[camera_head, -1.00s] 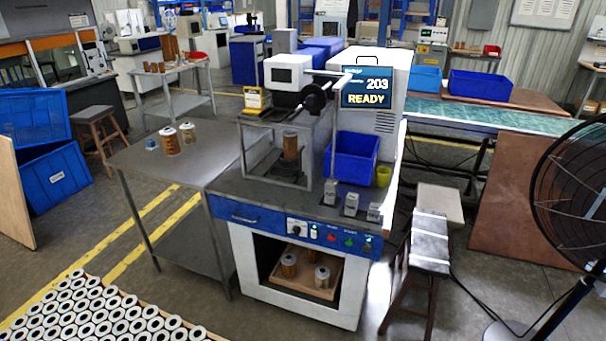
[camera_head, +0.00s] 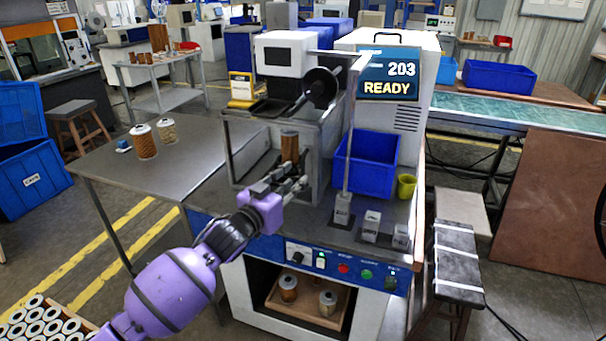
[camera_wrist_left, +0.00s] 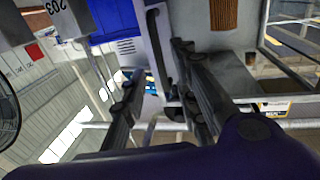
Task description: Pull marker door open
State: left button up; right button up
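The marker machine's door (camera_head: 232,150) is a grey-framed, see-through panel at the front of the marking bay, and it looks shut. A brown filter cartridge (camera_head: 289,148) stands inside the bay; a brown ribbed cartridge also shows in the left wrist view (camera_wrist_left: 223,14). My left gripper (camera_head: 303,182) is in front of the bay, low on its right side. In the left wrist view, its fingers (camera_wrist_left: 158,62) are apart, with a dark bar handle (camera_wrist_left: 158,50) in line between them. I cannot tell whether they touch it. My right gripper is not in view.
A screen (camera_head: 388,76) reads "203 READY". A blue bin (camera_head: 367,165), a yellow cup (camera_head: 406,186) and grey blocks (camera_head: 371,226) stand right of the bay. A side table (camera_head: 195,150) with two cartridges is at left. A stool (camera_head: 458,255) stands at right.

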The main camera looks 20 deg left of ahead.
aim_at(302, 173)
pick_arm(q)
jog(key=x, duration=0.5)
jog(key=shift+w, duration=0.25)
jog(key=shift+f, duration=0.1)
grip_shut()
